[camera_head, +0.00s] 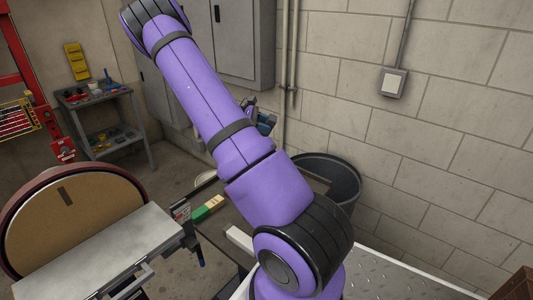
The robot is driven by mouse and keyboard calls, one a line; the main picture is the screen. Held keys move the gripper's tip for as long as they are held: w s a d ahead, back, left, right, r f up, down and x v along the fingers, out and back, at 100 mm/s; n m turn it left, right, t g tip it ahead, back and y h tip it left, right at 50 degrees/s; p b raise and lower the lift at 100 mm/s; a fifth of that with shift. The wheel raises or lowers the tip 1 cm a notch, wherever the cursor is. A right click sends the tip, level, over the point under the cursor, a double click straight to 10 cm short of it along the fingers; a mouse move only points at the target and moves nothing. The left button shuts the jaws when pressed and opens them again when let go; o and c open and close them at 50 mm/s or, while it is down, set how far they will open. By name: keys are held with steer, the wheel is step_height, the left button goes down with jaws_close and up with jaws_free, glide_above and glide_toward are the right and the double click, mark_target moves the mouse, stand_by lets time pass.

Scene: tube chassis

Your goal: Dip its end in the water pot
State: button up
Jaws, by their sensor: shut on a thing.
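My purple arm crosses the middle of the view and leaves it at the top. No vessel is clearly recognisable as the water pot. A small pale rounded rim (204,177) shows just left of my arm, partly hidden, and I cannot tell what it belongs to. A large black round bin (345,178) stands behind my arm by the block wall; my arm hides part of it and I cannot see water in it.
A disc sander (75,222) with a grey table (105,250) fills the lower left. A green and yellow block (208,207) lies right of it. A shelf cart (108,122) stands at the back left.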

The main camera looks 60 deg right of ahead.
steer(key=shift+r, duration=0.1)
steer(key=shift+r, duration=1.9)
